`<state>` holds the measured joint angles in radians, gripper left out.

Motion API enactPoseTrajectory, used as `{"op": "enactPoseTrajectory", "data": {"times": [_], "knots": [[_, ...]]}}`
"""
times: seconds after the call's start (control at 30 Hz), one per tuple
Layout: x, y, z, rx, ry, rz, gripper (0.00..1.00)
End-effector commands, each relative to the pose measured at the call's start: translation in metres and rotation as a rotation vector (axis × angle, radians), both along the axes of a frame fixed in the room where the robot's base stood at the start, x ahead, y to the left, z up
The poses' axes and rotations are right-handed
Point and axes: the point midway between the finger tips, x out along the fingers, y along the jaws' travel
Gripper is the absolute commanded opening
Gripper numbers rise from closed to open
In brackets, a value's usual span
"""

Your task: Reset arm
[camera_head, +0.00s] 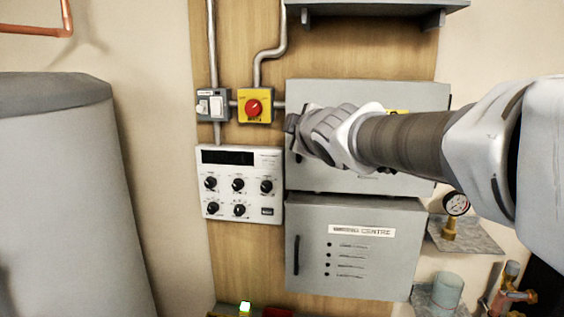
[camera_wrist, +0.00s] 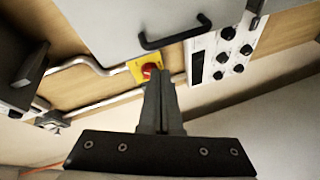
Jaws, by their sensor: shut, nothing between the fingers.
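My gripper (camera_head: 291,124) is at the end of my arm, which reaches in from the right in the head view. It hangs in front of the left edge of the upper grey cabinet (camera_head: 350,92), just right of the yellow switch box with a red knob (camera_head: 254,106). In the wrist view my gripper (camera_wrist: 160,80) has its fingers together, with nothing between them. The red knob (camera_wrist: 147,70) shows just beyond the fingertips there. Whether the fingers touch anything is not clear.
A white control panel (camera_head: 240,184) with several black knobs is below the switch box. A lower grey cabinet (camera_head: 352,285), a pressure gauge (camera_head: 455,205) and a cup (camera_head: 447,290) are at the right. A large grey tank (camera_head: 70,200) stands left. A shelf (camera_head: 375,8) is above.

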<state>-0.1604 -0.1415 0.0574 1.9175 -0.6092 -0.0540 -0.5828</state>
Motion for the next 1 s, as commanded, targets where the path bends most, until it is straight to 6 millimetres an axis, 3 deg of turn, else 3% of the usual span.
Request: {"op": "enactPoseTrajectory", "data": {"times": [0.1,0.3,0.43,0.6,0.7,0.8,1.0], "knots": [[-0.042,-0.051,-0.032,0.159,0.168,-0.179,0.0],[-0.13,-0.11,-0.104,0.448,0.457,-0.476,0.0],[-0.195,-0.128,-0.153,0.634,0.638,-0.657,0.0],[-0.265,-0.131,-0.202,0.819,0.827,-0.832,0.0],[-0.29,-0.129,-0.219,0.88,0.896,-0.893,0.0],[-0.302,-0.127,-0.227,0.909,0.931,-0.923,0.0],[-0.305,-0.126,-0.229,0.916,0.94,-0.931,0.0]]}}
